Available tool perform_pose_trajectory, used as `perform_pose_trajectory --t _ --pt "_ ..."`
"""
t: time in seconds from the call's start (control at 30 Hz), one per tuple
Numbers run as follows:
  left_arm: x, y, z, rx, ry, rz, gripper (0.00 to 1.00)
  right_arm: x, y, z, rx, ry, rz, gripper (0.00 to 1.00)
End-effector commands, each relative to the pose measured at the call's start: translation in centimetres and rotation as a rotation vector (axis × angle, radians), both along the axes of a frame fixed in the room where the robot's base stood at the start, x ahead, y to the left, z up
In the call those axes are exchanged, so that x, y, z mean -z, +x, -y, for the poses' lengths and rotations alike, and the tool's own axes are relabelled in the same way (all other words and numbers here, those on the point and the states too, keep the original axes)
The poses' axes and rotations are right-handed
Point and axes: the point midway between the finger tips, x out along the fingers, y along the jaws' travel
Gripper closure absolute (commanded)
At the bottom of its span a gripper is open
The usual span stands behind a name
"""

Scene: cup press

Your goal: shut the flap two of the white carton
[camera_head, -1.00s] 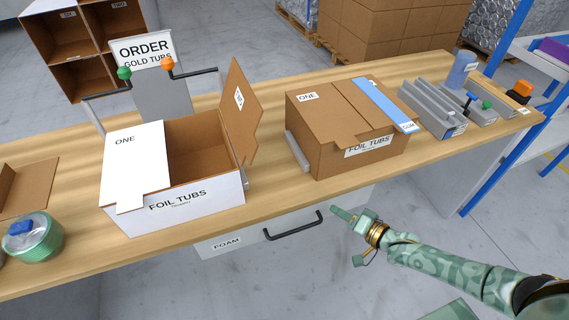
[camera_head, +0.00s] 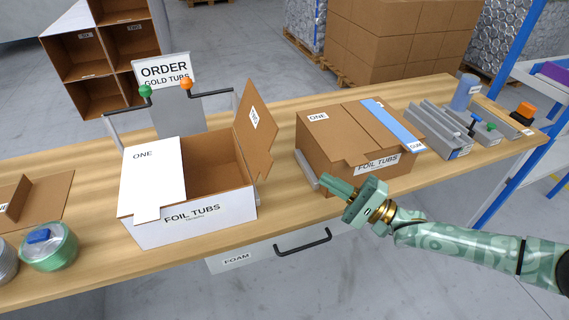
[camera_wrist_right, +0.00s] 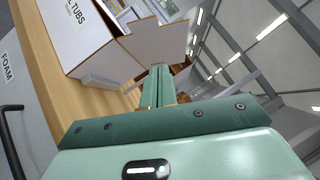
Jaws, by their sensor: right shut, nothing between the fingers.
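The white carton (camera_head: 195,225), marked FOIL TUBS, stands on the table at left of centre. Its flap one (camera_head: 152,180) lies flat over the left part of the opening. Its flap two (camera_head: 256,130), brown inside with a TWO label, stands up at the right side, leaving the right part open. My right gripper (camera_head: 328,184) is shut and empty, right of the white carton and in front of the brown carton, apart from flap two. Its shut fingers also show in the wrist view (camera_wrist_right: 158,86), pointing towards the white carton (camera_wrist_right: 78,38). My left gripper is out of view.
A closed brown carton (camera_head: 325,150) with a blue strip (camera_head: 392,124) stands close behind my right gripper. A grey bar (camera_head: 306,168) leans by its left side. An order sign (camera_head: 165,72) and a frame with green and orange knobs stand behind the white carton. A tape roll (camera_head: 50,247) lies at left.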

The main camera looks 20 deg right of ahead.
Motion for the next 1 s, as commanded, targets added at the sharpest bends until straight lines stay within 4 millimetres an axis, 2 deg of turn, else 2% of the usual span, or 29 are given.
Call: perform_pose_trajectory --t 0.37,0.6,1.0 --pt "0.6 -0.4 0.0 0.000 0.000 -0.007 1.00 -2.2 5.5 -5.4 0.001 0.000 0.004 1.00" --pt "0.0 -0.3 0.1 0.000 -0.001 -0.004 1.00 -3.5 5.2 -8.3 0.002 -0.001 0.002 1.00" --pt "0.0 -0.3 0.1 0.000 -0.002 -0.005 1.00 -3.6 5.1 -8.9 0.002 -0.003 0.002 1.00"
